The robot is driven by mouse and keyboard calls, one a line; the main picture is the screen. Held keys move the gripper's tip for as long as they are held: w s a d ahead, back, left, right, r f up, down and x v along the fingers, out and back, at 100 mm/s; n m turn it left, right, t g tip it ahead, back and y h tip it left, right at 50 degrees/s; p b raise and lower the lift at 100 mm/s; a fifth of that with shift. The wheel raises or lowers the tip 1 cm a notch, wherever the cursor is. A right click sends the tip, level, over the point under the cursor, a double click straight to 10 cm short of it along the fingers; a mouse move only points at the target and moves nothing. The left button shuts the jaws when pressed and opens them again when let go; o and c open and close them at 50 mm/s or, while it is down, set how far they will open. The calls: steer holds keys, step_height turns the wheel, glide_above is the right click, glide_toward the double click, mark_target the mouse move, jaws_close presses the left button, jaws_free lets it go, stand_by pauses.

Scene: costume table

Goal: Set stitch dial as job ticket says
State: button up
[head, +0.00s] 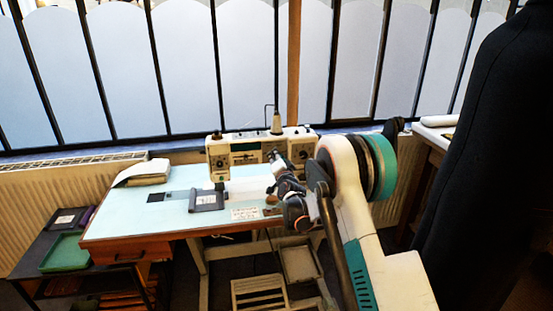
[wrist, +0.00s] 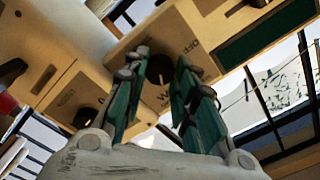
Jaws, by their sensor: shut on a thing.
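The cream sewing machine (head: 245,150) stands at the back of the pale blue table. My gripper (head: 277,162) is at the right part of its front face. In the wrist view, my gripper (wrist: 160,72) has its green-padded fingers on either side of a dark round dial (wrist: 158,68) and is shut on it. Lettering beside the dial is partly hidden, and its setting cannot be read. A second dark dial with a pale mark (wrist: 86,93) shows to the left. A white printed card (head: 246,213) lies at the table's front edge; its text is too small to read.
A dark flat pad (head: 207,200) and another small printed paper (head: 160,210) lie on the table (head: 125,205). Folded cloth (head: 143,173) is at the back left. A green tray (head: 65,253) sits on a low side shelf. A dark garment (head: 480,170) stands at right.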

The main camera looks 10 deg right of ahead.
steer(key=o, duration=1.1)
steer(key=shift+c, duration=0.2)
steer(key=s, duration=1.2)
